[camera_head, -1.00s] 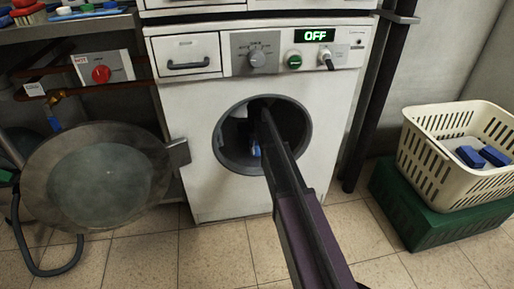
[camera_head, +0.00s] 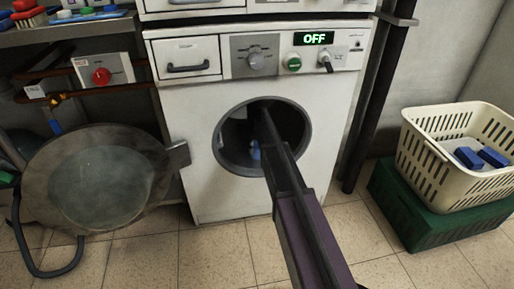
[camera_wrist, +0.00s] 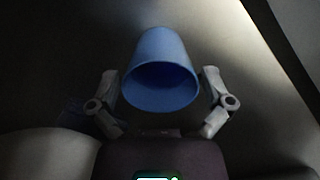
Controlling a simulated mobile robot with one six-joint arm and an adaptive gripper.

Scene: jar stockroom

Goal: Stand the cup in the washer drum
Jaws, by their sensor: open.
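The blue cup (camera_wrist: 160,55) is inside the washer drum (camera_wrist: 60,60). In the wrist view its mouth faces the camera and its narrower base points away. My gripper (camera_wrist: 161,78) is open, with one finger on each side of the cup and small gaps showing between. Whether the cup stands upright in the drum is hard to tell. In the head view my arm reaches through the washer's round opening (camera_head: 220,150), and a small patch of the blue cup (camera_head: 255,151) shows beside it. My fingers are hidden there.
The washer's round door (camera_head: 95,185) hangs open to the left. The display (camera_head: 314,38) reads OFF. A cream basket (camera_head: 425,150) with blue blocks stands on a green crate (camera_head: 420,215) at the right, near a dark vertical pipe (camera_head: 365,120). The drum is dim.

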